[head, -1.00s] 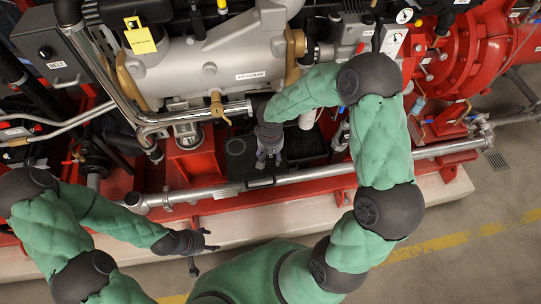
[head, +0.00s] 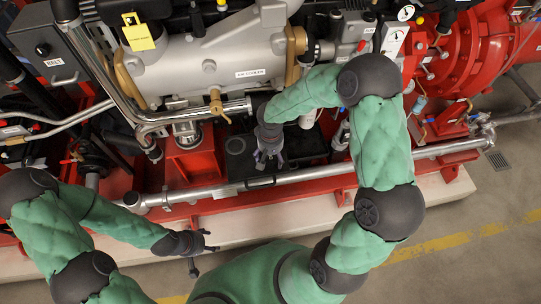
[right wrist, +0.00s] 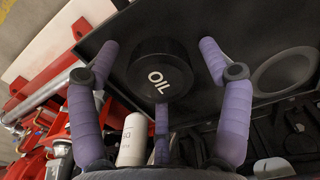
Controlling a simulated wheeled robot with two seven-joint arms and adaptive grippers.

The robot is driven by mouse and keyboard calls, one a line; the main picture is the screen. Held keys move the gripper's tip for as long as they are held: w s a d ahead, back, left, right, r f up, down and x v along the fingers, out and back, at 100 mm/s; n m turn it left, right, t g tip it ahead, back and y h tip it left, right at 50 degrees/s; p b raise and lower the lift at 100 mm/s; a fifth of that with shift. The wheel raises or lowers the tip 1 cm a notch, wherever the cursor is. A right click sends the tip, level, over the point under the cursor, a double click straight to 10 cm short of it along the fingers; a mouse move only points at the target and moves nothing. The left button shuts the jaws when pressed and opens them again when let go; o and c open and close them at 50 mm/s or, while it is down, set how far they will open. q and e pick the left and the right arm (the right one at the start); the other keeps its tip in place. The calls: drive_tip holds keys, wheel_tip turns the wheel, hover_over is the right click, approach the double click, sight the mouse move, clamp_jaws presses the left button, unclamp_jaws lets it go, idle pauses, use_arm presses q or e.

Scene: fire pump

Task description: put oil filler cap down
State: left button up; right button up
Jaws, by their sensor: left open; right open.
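The oil filler cap (right wrist: 160,76) is a round black cap marked "OIL" in white. In the right wrist view it sits between the spread purple fingers of my right gripper (right wrist: 160,85), over a flat black surface (right wrist: 225,25). I cannot tell for sure whether it touches that surface. In the head view my right gripper (head: 268,160) points down over the black tray-like area and hides the cap. The fingers are open, with gaps beside the cap. My left gripper (head: 205,252) is open and empty at the lower left, in front of the pale plinth.
A dark round ring (right wrist: 285,73) lies on the black surface beside the cap. A silver pipe (head: 300,174) runs along the front of the red frame. A brass valve (head: 217,105) and the grey air cooler (head: 209,67) stand behind. A white cylinder (right wrist: 132,140) shows near the fingers.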

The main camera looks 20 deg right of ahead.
drive_tip(key=shift+r+p, duration=0.4)
drive_tip(key=shift+r, duration=0.05)
wheel_tip(320, 180, up, 12)
drive_tip(key=p, duration=0.5)
drive_tip(key=shift+r, duration=0.2)
